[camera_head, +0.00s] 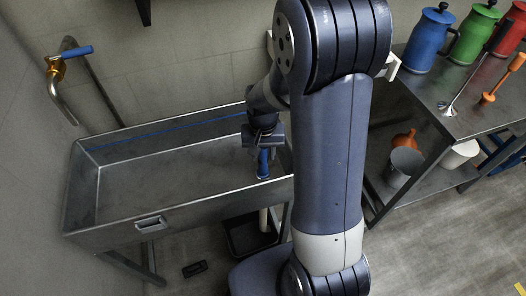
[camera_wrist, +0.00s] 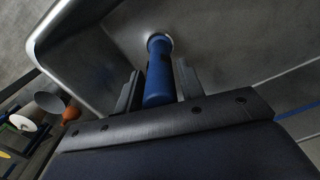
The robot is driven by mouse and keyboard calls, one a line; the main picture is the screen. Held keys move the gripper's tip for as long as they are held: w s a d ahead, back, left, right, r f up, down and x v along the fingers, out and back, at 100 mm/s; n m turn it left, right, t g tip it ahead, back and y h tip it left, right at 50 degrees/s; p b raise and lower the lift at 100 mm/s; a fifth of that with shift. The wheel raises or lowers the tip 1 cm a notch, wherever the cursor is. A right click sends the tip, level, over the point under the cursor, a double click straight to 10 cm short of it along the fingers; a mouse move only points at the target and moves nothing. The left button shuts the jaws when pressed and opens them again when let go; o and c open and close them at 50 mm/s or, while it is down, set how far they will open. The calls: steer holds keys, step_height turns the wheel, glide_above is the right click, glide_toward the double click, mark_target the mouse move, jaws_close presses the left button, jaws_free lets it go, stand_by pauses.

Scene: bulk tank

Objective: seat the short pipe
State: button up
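The short pipe (camera_head: 263,162) is blue and stands roughly upright at the right end of the metal tank (camera_head: 112,229). In the wrist view the pipe (camera_wrist: 159,75) runs between my two fingers, with its far end at a pale ring, the drain (camera_wrist: 158,37), in the tank floor. Whether its end is in the drain or only on it, I cannot tell. My gripper (camera_head: 262,147) points down inside the tank. In the wrist view my gripper (camera_wrist: 158,92) has a finger close against each side of the pipe and looks shut on it. The pipe's near end is hidden by the gripper.
A tap with a blue handle (camera_head: 77,52) is at the left wall. A black bin (camera_head: 250,236) stands under the tank. At right, a metal table (camera_head: 425,92) holds blue, green and red cans; a grey bucket (camera_head: 404,166) sits on its lower shelf.

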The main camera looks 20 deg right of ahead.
steer(key=shift+o, duration=1.3)
steer(key=shift+r, duration=0.1)
step_height(320, 180, up, 11)
steer(key=shift+f+p, duration=0.15)
steer(key=shift+p, duration=0.6)
step_height(320, 180, down, 10)
steer(key=shift+f+b, duration=0.1)
steer(key=shift+b, duration=0.3)
steer(key=shift+r, duration=0.25)
